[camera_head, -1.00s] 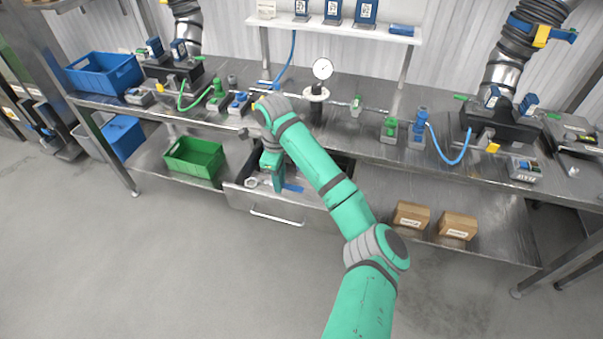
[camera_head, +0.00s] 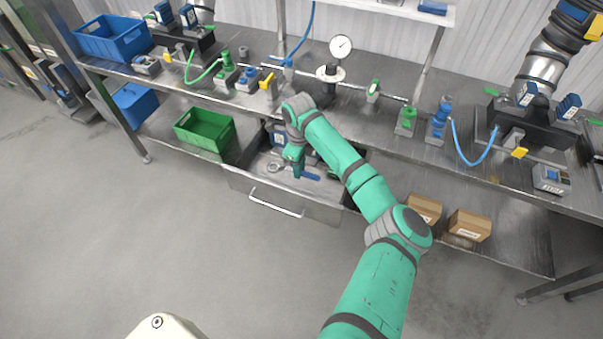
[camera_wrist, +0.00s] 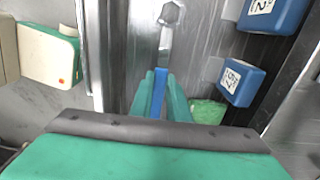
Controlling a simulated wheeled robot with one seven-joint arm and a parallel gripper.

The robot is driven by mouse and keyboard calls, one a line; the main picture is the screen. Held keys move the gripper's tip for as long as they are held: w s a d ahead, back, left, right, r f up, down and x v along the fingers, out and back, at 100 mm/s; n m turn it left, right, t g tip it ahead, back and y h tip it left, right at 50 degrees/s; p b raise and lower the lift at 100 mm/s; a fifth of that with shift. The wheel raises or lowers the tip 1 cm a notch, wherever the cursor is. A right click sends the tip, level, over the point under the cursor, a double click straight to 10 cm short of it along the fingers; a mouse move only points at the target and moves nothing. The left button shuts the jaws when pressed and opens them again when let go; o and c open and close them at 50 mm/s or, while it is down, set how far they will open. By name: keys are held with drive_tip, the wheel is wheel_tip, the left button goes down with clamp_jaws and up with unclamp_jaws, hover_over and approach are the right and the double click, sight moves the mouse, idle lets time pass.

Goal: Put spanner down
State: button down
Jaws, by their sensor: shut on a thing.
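The spanner (camera_wrist: 164,42) has a metal shaft, a ring-shaped head and a blue handle. In the wrist view its head points away from me, toward the top edge. My gripper (camera_wrist: 161,74) is shut on the blue handle between its two green fingers. In the head view my gripper (camera_head: 297,174) points down into the open drawer (camera_head: 318,207) under the bench. The spanner's ring (camera_head: 274,167) shows left of it and the blue handle (camera_head: 310,176) right of it. I cannot tell whether the spanner touches the drawer floor.
Blue labelled blocks (camera_wrist: 242,82) lie in the drawer to the right in the wrist view. A green crate (camera_head: 206,130) stands left of the drawer, cardboard boxes (camera_head: 468,226) right. The bench top (camera_head: 390,130) overhangs the drawer and carries valves and a gauge (camera_head: 341,47).

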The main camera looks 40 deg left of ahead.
drive_tip(key=shift+f, duration=3.05)
drive_tip(key=shift+f, duration=0.15)
drive_tip(key=c, duration=1.7)
unclamp_jaws()
wheel_tip(320, 180, up, 12)
drive_tip(key=shift+r, duration=0.15)
drive_tip(key=shift+w+d, duration=0.1)
